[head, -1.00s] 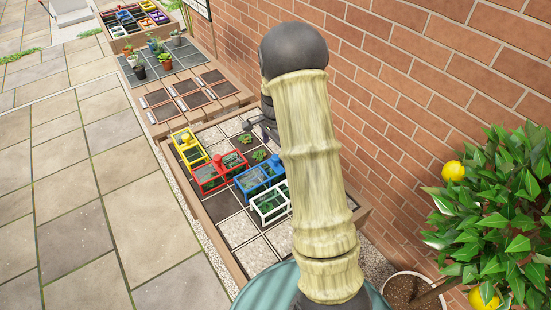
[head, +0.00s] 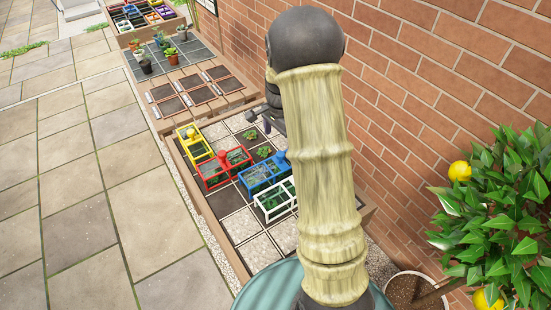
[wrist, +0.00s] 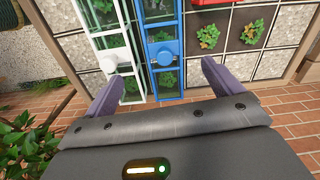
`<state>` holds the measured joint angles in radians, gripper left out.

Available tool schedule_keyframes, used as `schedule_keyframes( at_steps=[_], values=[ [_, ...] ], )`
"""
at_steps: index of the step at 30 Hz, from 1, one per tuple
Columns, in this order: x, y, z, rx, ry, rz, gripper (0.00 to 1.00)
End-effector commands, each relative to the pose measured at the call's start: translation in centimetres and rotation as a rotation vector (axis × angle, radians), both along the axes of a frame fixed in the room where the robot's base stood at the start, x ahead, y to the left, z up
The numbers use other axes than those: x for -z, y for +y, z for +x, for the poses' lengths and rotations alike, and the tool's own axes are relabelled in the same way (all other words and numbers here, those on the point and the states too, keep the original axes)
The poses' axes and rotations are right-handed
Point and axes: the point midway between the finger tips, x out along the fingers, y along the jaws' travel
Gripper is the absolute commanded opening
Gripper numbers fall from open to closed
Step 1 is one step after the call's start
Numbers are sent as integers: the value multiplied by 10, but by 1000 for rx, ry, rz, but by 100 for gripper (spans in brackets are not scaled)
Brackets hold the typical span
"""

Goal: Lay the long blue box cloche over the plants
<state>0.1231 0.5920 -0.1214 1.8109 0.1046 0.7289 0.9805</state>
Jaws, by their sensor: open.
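The long blue box cloche (head: 262,173) sits on the tiled bed between the red and white cloches. Plants show through its clear panes. In the wrist view, the blue cloche (wrist: 166,82) lies below my gripper (wrist: 165,72), its round knob between the two fingers. The fingers are open and empty; I cannot tell how high they are above it. The left fingertip overlaps the white cloche (wrist: 113,62) in that view. Two bare green plants (wrist: 208,37) stand on dark tiles beside the blue cloche. My arm hides part of the bed in the head view.
The red cloche (head: 222,168) and yellow cloche (head: 194,146) stand on the same bed, close by. A brick wall (head: 440,110) runs along the right. A potted lemon tree (head: 500,210) stands at the lower right. Paving (head: 90,200) on the left is clear.

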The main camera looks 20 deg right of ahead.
Motion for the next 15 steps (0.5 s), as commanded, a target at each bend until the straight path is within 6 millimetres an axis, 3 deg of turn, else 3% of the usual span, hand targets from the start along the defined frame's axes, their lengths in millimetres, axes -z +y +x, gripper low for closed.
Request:
schedule_keyframes(
  at_steps=[7,15],
  values=[
    [-37,48,-65,-471,-80,-29,92],
    [-57,91,-158,-1062,-165,-114,92]
  ],
)
